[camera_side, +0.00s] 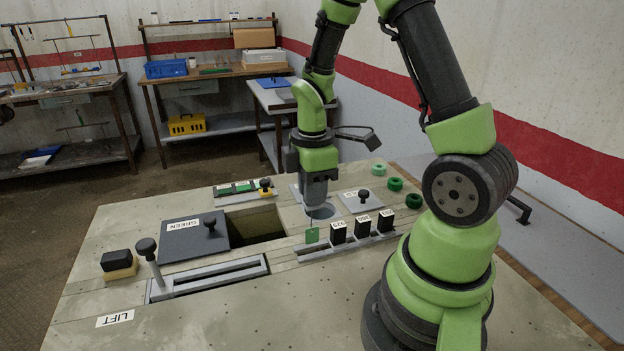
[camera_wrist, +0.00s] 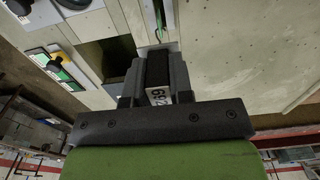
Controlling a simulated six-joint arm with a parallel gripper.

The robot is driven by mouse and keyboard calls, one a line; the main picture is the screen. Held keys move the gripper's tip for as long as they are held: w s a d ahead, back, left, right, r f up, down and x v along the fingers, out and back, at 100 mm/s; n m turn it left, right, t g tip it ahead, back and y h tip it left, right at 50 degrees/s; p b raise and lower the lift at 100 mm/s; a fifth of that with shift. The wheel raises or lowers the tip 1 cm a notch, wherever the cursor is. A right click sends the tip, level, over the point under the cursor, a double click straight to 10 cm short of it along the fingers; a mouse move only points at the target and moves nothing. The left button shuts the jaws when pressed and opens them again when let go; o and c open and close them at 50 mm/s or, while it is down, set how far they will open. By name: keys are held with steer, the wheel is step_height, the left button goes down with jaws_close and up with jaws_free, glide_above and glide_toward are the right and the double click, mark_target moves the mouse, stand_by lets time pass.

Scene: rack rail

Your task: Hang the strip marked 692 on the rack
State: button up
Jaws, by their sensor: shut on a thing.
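My gripper (camera_side: 316,200) is shut on the black head (camera_wrist: 157,68) of a strip. A white label (camera_wrist: 158,97) on that head appears to read 692 in the wrist view. A thin stem runs down from the gripper to a green piece (camera_side: 312,236), which also shows in the wrist view (camera_wrist: 160,22). The green piece hangs at the left part of the grey slotted rail (camera_side: 308,250); I cannot tell whether it touches. Three black labelled heads (camera_side: 362,227) stand along the rail to its right; their small numbers are hard to read.
A lid marked GREEN (camera_side: 194,238) sits beside a square opening (camera_side: 256,224). A lever (camera_side: 151,262) and slotted bar stand front left. A knobbed plate (camera_side: 361,201) and several green rings (camera_side: 395,184) are at right.

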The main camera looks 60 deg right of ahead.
mark_target(313, 227)
stand_by(0.4)
steer(key=shift+f, duration=5.65)
steer(key=o, duration=0.9)
steer(key=shift+r, duration=3.55)
